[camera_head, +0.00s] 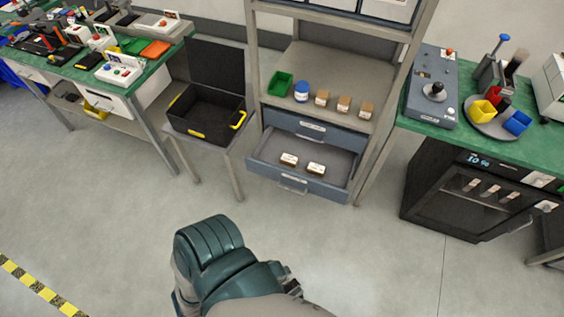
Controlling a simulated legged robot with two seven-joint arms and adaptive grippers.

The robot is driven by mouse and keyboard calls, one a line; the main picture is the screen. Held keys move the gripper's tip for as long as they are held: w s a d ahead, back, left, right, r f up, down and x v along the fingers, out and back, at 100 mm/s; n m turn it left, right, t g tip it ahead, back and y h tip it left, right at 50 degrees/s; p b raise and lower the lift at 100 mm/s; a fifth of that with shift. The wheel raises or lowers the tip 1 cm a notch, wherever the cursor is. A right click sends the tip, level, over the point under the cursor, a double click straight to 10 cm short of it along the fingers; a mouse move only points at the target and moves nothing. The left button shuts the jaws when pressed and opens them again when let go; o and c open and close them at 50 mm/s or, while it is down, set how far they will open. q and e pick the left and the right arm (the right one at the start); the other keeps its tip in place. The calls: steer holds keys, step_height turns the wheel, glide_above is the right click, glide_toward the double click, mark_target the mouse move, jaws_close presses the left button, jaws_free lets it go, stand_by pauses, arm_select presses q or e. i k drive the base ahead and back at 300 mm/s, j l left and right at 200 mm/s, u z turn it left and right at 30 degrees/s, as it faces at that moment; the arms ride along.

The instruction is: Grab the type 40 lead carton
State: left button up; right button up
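Small brown cartons with white tops or labels are in view. Two, a left carton (289,160) and a right carton (316,169), lie in the open lower drawer (336,187) of the rack. Three more, a left one (322,97), a middle one (344,103) and a right one (365,110), stand in a row on the shelf above. The print is too small to read, so I cannot tell which is type 40. A dark green part of my own body shows at the bottom middle, well apart from the cartons. I make out no gripper fingers.
A green bin (280,84) and a blue-lidded jar (301,91) share the shelf. The upper drawer (315,128) looks shut. An open black case (206,112) stands left of the rack. Green-topped benches flank both sides. The floor in front (390,260) is clear.

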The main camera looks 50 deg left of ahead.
mark_target(288, 160)
steer(key=u, duration=1.45)
